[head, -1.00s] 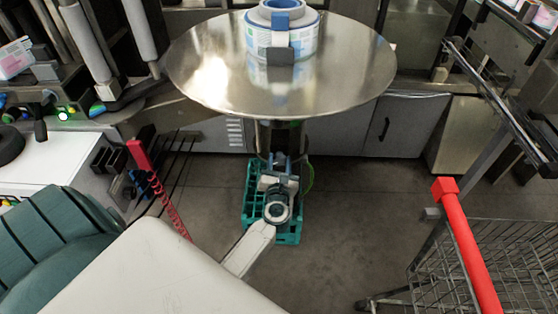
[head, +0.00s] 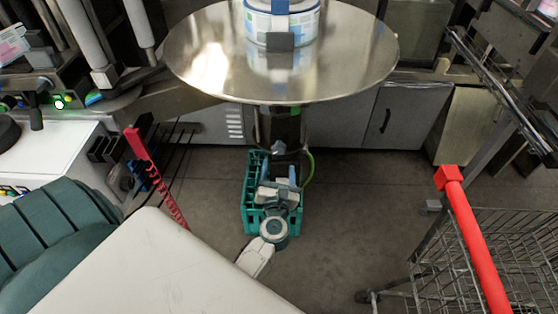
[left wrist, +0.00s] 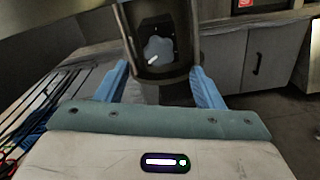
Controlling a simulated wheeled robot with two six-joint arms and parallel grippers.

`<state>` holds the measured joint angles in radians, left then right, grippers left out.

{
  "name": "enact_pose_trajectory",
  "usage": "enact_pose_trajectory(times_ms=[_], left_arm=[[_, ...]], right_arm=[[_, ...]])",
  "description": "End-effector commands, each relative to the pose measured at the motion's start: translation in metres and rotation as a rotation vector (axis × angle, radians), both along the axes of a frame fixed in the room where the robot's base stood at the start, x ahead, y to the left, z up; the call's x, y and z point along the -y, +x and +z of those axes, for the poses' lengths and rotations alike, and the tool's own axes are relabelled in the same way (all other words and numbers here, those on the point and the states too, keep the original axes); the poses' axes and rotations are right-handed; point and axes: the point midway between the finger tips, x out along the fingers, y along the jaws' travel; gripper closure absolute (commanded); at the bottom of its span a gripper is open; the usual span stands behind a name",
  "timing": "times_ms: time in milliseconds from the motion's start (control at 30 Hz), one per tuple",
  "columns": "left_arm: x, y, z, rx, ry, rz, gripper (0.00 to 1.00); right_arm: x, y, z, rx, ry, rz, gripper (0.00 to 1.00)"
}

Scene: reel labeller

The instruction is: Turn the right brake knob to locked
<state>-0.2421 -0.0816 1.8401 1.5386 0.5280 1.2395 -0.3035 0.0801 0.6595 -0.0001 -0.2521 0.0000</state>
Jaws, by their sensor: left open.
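A blue-grey lobed knob (head: 279,148) with a white pointer mark sits on the dark front of the column under the round steel table. It shows larger in the left wrist view (left wrist: 158,50), its pointer slanting down to the left. I cannot read any lock marking beside it. My left gripper (head: 279,170) is just in front of and below the knob in the head view. In the left wrist view its two blue fingers (left wrist: 160,70) are spread wide on either side of the column, with nothing between them and apart from the knob. My right gripper is not in view.
The round steel table (head: 200,70) overhangs the column and carries a labelled reel (head: 282,25). A teal crate (head: 250,205) stands on the floor below my left gripper. A wire cart with a red handle (head: 470,235) is at right. Floor between crate and cart is clear.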

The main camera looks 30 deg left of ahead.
Motion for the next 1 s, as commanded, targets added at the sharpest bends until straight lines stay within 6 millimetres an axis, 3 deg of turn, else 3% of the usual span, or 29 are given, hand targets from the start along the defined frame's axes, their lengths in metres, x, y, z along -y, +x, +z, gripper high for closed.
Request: enact_pose_trajectory(times_ms=[100,267,833,933,1000], left_arm=[[0.01,-0.017,-0.002,0.0,-0.003,0.002,0.39],[0.017,-0.027,0.0,0.001,-0.001,0.001,0.39],[0.018,-0.029,0.0,-0.002,0.003,0.0,0.39],[0.021,-0.027,-0.014,-0.049,0.065,-0.023,0.39],[0.028,-0.025,-0.038,-0.134,0.183,-0.07,0.39]], right_arm=[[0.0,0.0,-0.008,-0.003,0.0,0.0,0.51],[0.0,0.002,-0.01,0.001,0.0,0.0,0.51],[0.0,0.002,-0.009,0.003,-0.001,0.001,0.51],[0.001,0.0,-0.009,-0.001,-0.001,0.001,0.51],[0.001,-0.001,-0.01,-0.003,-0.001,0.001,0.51]])
